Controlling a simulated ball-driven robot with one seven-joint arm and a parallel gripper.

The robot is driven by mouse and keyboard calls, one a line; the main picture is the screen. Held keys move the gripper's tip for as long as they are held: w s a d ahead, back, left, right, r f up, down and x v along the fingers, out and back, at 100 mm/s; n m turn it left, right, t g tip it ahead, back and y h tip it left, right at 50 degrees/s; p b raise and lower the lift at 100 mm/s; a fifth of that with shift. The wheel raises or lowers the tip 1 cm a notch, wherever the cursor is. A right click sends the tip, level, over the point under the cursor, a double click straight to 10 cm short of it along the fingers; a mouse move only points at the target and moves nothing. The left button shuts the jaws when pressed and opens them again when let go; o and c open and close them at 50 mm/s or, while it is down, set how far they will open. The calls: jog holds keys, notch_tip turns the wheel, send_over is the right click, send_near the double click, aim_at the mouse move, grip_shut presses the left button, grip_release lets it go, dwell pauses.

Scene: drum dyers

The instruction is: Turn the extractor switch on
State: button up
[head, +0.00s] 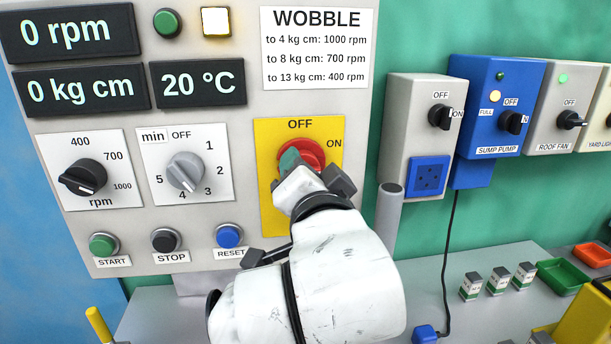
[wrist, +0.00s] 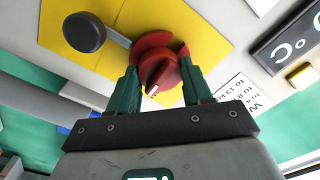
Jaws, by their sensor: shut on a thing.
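A red rotary switch (head: 309,152) sits on a yellow plate (head: 270,134) on the grey panel, with OFF printed above it and ON to its right. I see no extractor label. My gripper (head: 297,165) covers its lower part in the head view. In the wrist view the green fingers of my gripper (wrist: 159,80) are shut on both sides of the red switch (wrist: 160,66). The white mark on the knob points to the lower edge there, which seems to be the ON side; no ON or OFF lettering shows in that view.
Rpm knob (head: 83,177), grey timer dial (head: 185,172) and START, STOP and RESET buttons lie to the left. Displays read 0 rpm, 0 kg cm and 20 °C. A sump pump box (head: 496,90) hangs right. A dark round knob (wrist: 84,32) is close by in the wrist view.

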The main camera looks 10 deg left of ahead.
dwell(0.5)
jog(key=o, duration=1)
jog(key=shift+o, duration=0.2)
jog(key=v, duration=1)
jog(key=shift+s+b, duration=0.4)
jog(key=shift+b, duration=0.05)
jog(key=shift+d, duration=0.1)
